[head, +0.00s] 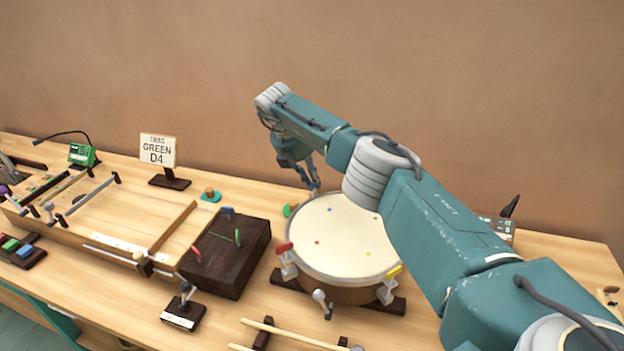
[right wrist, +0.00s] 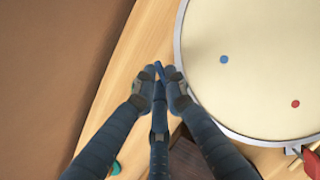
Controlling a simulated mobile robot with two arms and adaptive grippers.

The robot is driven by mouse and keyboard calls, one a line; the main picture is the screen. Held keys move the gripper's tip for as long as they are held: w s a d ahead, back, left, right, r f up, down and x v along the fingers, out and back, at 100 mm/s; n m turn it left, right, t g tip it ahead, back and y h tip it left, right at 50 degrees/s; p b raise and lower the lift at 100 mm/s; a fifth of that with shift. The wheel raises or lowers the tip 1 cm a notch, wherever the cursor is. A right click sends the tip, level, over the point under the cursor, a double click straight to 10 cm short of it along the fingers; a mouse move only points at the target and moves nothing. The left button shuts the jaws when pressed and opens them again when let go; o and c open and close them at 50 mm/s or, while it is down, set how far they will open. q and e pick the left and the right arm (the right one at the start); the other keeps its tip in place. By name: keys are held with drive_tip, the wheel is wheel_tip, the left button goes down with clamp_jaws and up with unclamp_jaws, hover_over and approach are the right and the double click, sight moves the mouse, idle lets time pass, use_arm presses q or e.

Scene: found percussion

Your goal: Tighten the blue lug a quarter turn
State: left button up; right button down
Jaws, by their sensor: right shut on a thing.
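A round drum (head: 335,235) with a cream head and silver rim stands on the table; it also shows in the right wrist view (right wrist: 262,75). My right gripper (head: 314,186) reaches down at its far side. In the right wrist view my right gripper (right wrist: 161,80) is shut on the blue lug (right wrist: 159,69), just outside the rim. Only a small blue end shows between the fingertips; the rest is hidden. A blue dot (right wrist: 224,59) lies on the head nearby. The red lug (head: 284,247), yellow lug (head: 394,271) and green lug (head: 288,210) stand around the rim. My left gripper is out of view.
A dark wooden box (head: 225,262) stands left of the drum. A drum key-like tool (head: 322,301) is at its front, and sticks (head: 290,334) lie nearer. A sign reading GREEN D4 (head: 158,151) stands at the back left. My right arm crosses over the drum's right side.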

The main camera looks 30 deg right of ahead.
drive_tip(key=c, duration=1.8)
unclamp_jaws()
drive_tip(key=shift+r, duration=0.1)
drive_tip(key=v, duration=1.2)
